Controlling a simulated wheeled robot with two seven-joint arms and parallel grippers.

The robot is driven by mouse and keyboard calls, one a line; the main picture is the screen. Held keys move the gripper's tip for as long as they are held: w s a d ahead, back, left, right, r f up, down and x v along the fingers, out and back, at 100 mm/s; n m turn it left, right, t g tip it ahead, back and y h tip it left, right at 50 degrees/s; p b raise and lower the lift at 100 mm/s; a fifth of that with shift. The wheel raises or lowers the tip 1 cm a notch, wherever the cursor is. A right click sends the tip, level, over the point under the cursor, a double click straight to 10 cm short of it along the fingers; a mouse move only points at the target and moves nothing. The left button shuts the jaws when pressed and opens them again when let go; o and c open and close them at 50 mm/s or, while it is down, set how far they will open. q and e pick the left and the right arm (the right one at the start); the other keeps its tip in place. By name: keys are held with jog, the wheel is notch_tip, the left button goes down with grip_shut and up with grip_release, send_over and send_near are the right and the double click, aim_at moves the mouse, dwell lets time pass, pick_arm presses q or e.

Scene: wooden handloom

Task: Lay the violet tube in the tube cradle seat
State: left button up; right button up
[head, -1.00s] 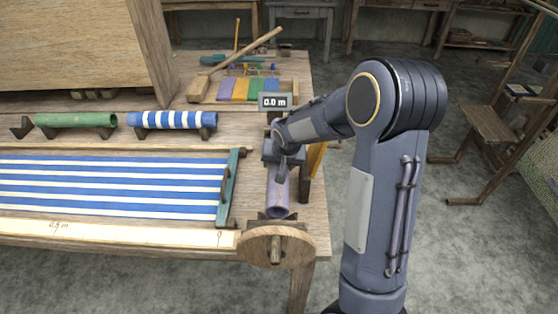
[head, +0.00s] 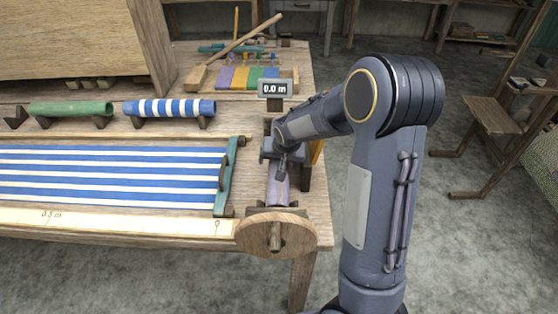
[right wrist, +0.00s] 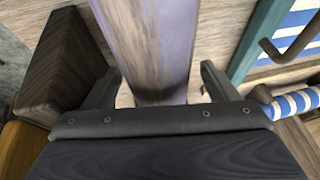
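The violet tube (head: 279,190) lies lengthwise at the table's right end, its near end between the raised sides of the wooden tube cradle seat (head: 254,211), just behind a round wooden wheel. It also shows in the right wrist view (right wrist: 152,45), running away from the gripper. My right gripper (head: 281,165) is over the tube from above. In the right wrist view its two fingers (right wrist: 163,88) stand apart, one on each side of the tube, with a gap visible beside it. The tube's far end is hidden by my right arm. My left gripper is not in view.
The wooden wheel (head: 276,233) stands at the front corner. Left of the tube are the striped cloth (head: 110,175) and its teal end bar (head: 229,180). Behind lie a green tube (head: 70,109), a blue-white tube (head: 169,108) and a small display (head: 275,88) reading 0.0 m.

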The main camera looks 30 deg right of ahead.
jog(key=v, duration=0.8)
dwell(0.7)
